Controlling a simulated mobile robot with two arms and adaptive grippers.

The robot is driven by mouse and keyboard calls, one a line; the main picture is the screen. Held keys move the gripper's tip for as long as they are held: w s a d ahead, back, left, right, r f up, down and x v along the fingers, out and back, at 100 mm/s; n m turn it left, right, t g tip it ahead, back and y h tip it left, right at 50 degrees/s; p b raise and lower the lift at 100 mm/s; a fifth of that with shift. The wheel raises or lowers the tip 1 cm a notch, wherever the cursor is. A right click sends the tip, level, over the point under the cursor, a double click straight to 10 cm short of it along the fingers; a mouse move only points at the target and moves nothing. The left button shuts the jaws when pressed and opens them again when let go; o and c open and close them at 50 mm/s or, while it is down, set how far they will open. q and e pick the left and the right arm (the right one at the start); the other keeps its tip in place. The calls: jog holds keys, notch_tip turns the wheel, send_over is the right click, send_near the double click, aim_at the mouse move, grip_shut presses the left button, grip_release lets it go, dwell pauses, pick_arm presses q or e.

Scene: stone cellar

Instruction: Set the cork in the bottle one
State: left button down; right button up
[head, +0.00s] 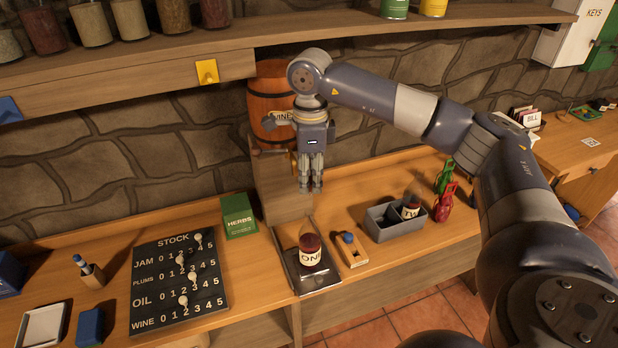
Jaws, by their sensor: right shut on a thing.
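Bottle one (310,247), dark red with a white ONE label, stands upright on a dark square plate (320,279) on the wooden counter. My right gripper (311,188) points down above the bottle, its fingertips clear of the bottle's top. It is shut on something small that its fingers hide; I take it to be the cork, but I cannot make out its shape. My left gripper is not in view.
A wooden block with a blue knob (351,252) stands right of the bottle. Beyond it are a grey bin (384,233) holding another bottle (410,207) and red and green items (444,200). A barrel (268,92) stands behind; a stock board (172,313) lies left.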

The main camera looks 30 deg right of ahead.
aim_at(310, 194)
notch_tip(310, 194, down, 4)
jog(key=b, duration=0.3)
jog(key=shift+f+b, duration=0.45)
jog(key=shift+f, duration=0.1)
dwell(1.5)
jog(key=shift+f+b, duration=1.25)
jog(key=shift+f, duration=0.1)
dwell(0.4)
jog(key=o, duration=0.8)
